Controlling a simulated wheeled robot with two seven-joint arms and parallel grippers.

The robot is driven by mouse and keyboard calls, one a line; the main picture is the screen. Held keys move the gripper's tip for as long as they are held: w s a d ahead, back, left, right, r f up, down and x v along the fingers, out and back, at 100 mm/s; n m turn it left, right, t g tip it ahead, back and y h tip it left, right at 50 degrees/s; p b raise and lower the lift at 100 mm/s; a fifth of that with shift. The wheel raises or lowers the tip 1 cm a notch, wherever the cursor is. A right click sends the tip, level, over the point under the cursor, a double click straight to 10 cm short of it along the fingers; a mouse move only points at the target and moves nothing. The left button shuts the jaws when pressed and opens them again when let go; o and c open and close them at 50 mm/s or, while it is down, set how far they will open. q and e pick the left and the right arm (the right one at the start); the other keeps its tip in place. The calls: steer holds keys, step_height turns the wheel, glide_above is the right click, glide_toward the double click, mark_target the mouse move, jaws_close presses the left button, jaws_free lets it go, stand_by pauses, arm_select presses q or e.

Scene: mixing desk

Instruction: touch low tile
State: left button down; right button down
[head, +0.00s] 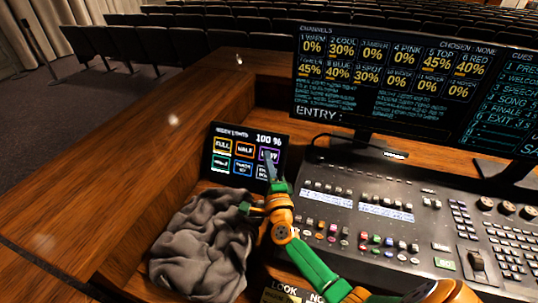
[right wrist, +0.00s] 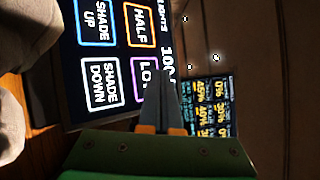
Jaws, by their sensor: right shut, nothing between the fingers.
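The low tile (head: 264,155) is a purple-framed tile at the right of the top row on a small black touch panel (head: 210,172). My right gripper (head: 269,166) is shut and empty, with its fingertips over the lower part of this tile. In the right wrist view, the low tile (right wrist: 143,76) is partly hidden behind the gripper's fingertips (right wrist: 165,85). I cannot tell whether the tips touch the glass. The panel reads 100 %. My left gripper is not in view.
The half tile (head: 245,149) and full tile (head: 222,145) are left of the low tile. A crumpled grey cloth (head: 200,245) lies below the panel. A mixing desk (head: 400,215) and a big monitor (head: 420,85) stand to the right.

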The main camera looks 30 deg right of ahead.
steer(key=shift+d, duration=0.1)
steer(key=shift+w+d+f+b, duration=0.2)
steer(key=shift+w+b, duration=0.1)
steer(key=shift+w+d+f+b, duration=0.1)
steer(key=shift+w+d+b, duration=0.1)
steer(key=shift+b, duration=0.1)
stand_by(0.5)
steer(key=shift+s+a, duration=0.1)
steer(key=shift+s+a+r+p, duration=0.2)
steer(key=shift+a+r+p, duration=0.1)
steer(key=shift+p, duration=0.3)
steer(key=shift+s+a, duration=0.1)
steer(key=shift+s, duration=0.1)
